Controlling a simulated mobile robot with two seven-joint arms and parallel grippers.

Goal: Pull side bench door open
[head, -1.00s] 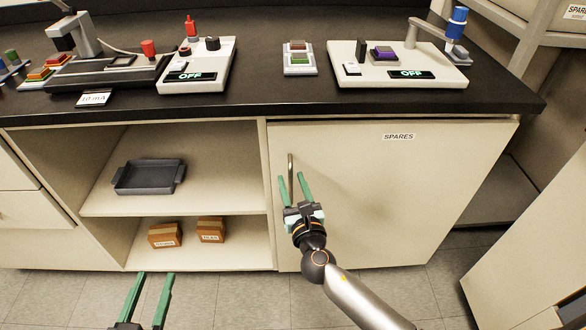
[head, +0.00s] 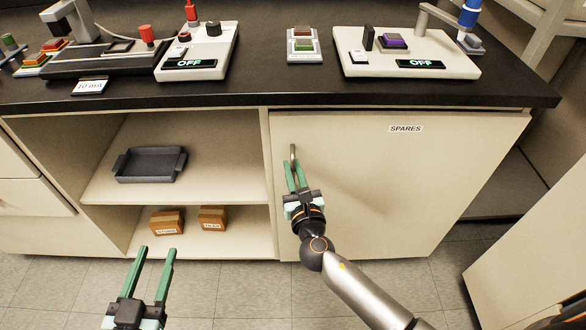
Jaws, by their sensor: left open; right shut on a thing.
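The side bench door (head: 400,185) is a cream panel with a SPARES label (head: 405,129), on the right half of the bench. It looks closed. Its vertical metal handle (head: 293,153) is near the door's left edge, and its lower part is hidden by the fingers. My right gripper (head: 295,174) is shut on the handle, its green fingers on either side of it. My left gripper (head: 158,252) is open and empty, low in front of the open shelves and apart from the bench.
Open shelves left of the door hold a dark tray (head: 150,165) and two cardboard boxes (head: 167,222). Instruments with OFF displays (head: 420,64) stand on the black worktop (head: 270,92). Another cream cabinet (head: 535,250) stands at the right. The floor before the door is clear.

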